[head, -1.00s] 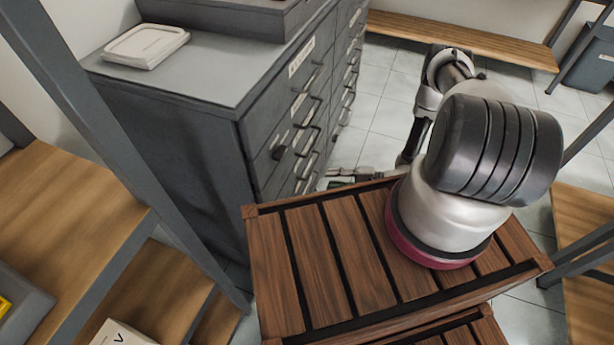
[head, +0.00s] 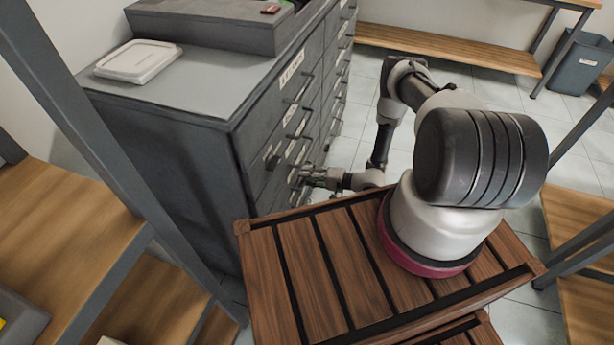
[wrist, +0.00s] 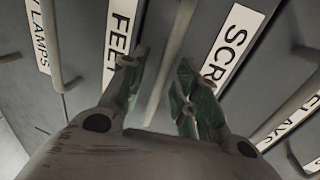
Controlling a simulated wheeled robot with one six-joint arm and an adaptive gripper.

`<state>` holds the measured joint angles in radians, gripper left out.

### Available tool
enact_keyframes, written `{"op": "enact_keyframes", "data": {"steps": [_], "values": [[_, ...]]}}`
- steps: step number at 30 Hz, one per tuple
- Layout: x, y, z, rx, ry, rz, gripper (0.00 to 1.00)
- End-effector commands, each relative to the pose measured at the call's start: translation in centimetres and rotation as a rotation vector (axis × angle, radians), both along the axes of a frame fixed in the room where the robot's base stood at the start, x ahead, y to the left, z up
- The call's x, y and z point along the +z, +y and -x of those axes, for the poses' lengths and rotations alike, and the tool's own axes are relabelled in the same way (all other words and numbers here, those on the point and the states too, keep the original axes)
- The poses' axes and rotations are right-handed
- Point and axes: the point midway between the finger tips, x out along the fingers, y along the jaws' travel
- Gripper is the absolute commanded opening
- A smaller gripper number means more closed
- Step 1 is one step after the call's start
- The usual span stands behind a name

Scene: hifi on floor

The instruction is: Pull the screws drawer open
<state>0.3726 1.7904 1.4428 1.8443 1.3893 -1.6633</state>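The grey drawer cabinet (head: 180,140) stands at the left in the head view, with bar handles along its front. The screws drawer's label (wrist: 232,45), only partly readable as "SCR", shows in the wrist view. A bar handle (wrist: 172,58) runs beside that label, between it and a label starting "FEE" (wrist: 122,35). My gripper (wrist: 162,75) is open, with its green-padded fingers on either side of this handle. I cannot tell whether either finger touches it. In the head view my gripper (head: 304,178) is at the cabinet front. The screws drawer looks flush with its neighbours.
A slatted wooden surface (head: 320,265) lies under my arm's base. A wooden shelf unit (head: 60,220) is at the left. Tiled floor (head: 365,95) is open beyond the cabinet front.

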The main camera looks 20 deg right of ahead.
Motion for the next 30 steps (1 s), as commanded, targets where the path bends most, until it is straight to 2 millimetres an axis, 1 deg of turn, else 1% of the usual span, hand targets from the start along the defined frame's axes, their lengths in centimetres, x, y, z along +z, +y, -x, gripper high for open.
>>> {"op": "enact_keyframes", "data": {"steps": [3, 9, 10, 12, 14, 15, 25, 30], "values": [[-0.1, 0.4, -0.2, 0.001, 0.001, -0.001, 0.31], [-0.1, 0.4, -0.3, 0.001, 0.001, -0.001, 0.31], [-0.1, 0.4, -0.3, 0.001, 0.001, -0.001, 0.28], [-0.1, 0.4, -0.3, 0.001, 0.001, -0.001, 0.15], [-0.1, 0.4, -0.3, 0.001, 0.001, -0.001, 0.04], [-0.1, 0.4, -0.3, 0.001, 0.001, -0.001, 0.0], [-0.1, 0.1, -0.2, 0.0, 0.001, 0.0, 0.0], [-0.1, -1.4, 0.0, -0.003, 0.0, 0.001, 0.0]]}}
